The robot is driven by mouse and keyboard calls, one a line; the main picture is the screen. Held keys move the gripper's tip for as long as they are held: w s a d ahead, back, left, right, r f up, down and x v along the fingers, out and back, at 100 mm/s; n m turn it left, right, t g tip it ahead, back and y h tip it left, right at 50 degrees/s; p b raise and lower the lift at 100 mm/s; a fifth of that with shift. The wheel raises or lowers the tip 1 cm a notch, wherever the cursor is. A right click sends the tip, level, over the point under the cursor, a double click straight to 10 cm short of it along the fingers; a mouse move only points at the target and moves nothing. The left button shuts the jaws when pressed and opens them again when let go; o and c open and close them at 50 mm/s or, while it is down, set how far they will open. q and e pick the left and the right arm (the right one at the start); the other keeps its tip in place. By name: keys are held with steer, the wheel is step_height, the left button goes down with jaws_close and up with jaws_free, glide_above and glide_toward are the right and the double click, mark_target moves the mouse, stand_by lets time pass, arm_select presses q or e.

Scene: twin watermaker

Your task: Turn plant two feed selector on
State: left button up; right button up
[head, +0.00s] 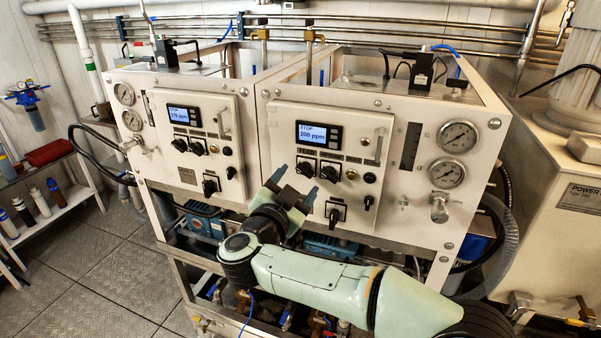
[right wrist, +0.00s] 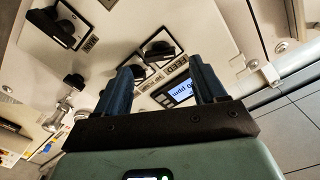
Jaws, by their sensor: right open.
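The right-hand plant panel (head: 345,200) has a lit display (head: 319,135) reading STOP and 200 ppm. Below the display are two black rotary knobs, the left one (head: 305,168) and the right one (head: 330,172). A lower black knob (head: 335,214) sits on a white plate. My right gripper (head: 292,185) is open and empty in front of this panel's lower left. In the right wrist view, the gripper (right wrist: 163,68) has a black knob (right wrist: 157,48) beyond its fingertips, apart from them. My left gripper is not in view.
The left-hand panel (head: 190,150) has a similar display and knobs. Two gauges (head: 457,137) and a valve fitting (head: 439,206) are right of the right-hand panel. A shelf (head: 55,205) with bottles is at far left. The floor (head: 95,275) there is clear.

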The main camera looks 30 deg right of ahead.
mark_target(304, 172)
steer(key=shift+x, duration=1.9)
steer(key=shift+a, duration=0.1)
steer(key=c, duration=1.1)
steer(key=shift+o, duration=0.2)
